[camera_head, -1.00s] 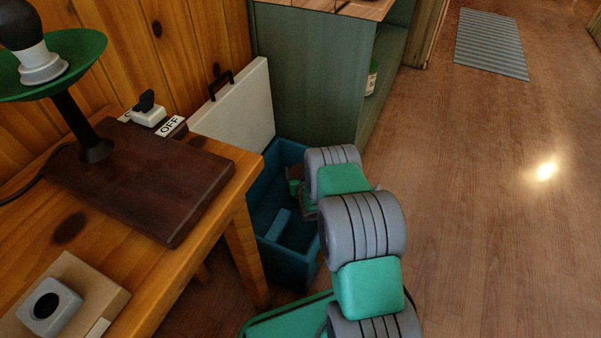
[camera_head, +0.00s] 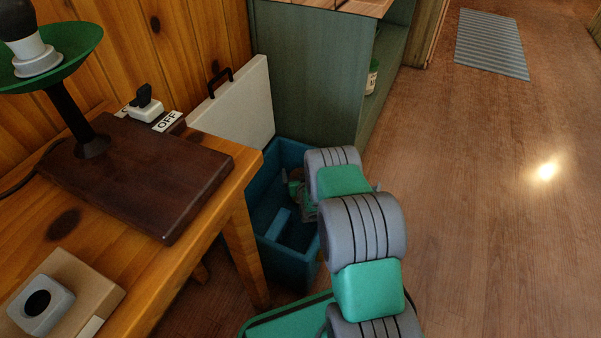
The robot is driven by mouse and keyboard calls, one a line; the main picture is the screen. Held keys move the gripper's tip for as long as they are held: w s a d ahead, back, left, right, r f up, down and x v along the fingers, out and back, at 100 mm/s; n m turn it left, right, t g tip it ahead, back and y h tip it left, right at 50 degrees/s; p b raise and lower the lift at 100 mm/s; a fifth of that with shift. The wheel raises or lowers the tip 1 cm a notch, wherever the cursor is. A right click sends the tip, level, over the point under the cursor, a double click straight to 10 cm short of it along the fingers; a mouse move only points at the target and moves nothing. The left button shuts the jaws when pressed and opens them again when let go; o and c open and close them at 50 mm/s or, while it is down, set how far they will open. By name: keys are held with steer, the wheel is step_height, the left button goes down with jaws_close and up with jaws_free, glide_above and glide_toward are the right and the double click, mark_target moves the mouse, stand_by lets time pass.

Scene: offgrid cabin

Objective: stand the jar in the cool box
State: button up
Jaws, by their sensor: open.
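The cool box (camera_head: 288,262) is a blue open-topped bin on the floor between the table and the green cabinet. Its pale lid (camera_head: 238,108) with a dark handle stands open behind it. My arm reaches over the box's right side. My gripper (camera_head: 300,194) is open inside or just above the box's opening, mostly hidden behind my own wrist. A small reddish-brown and green shape (camera_head: 296,179) shows beside the gripper in the box; I cannot tell whether it is the jar. A blue ledge or block (camera_head: 279,222) shows inside the box.
A wooden table (camera_head: 215,190) with a lamp, a switch marked OFF (camera_head: 166,121) and a grey device (camera_head: 40,303) stands at left. A small white-and-green container (camera_head: 372,78) sits on the cabinet (camera_head: 310,75) shelf. The floor at right is clear, with a grey mat (camera_head: 491,44) beyond.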

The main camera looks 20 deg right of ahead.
steer(key=shift+r, duration=0.25)
steer(key=shift+r+p, duration=0.55)
steer(key=shift+p, duration=0.3)
steer(key=p+v, duration=0.3)
steer(key=v, duration=0.4)
steer(key=shift+s, duration=0.1)
steer(key=a+r+n+g+y, duration=0.1)
steer(key=a+r+g, duration=0.15)
steer(key=r, duration=0.55)
steer(key=a+r+g+y, duration=0.1)
steer(key=a+r+g, duration=0.15)
steer(key=r, duration=0.65)
steer(key=s+a+r+g, duration=0.2)
steer(key=s+r, duration=0.2)
steer(key=s, duration=0.6)
steer(key=s+a+r+n+g, duration=0.1)
steer(key=s+r, duration=0.3)
steer(key=s, duration=0.6)
steer(key=s+a+r+g+y, duration=0.1)
steer(key=s+a+r+g, duration=0.2)
steer(key=s, duration=0.7)
steer(key=shift+a+r+g, duration=0.3)
steer(key=shift+a+r, duration=0.3)
steer(key=shift+r, duration=0.3)
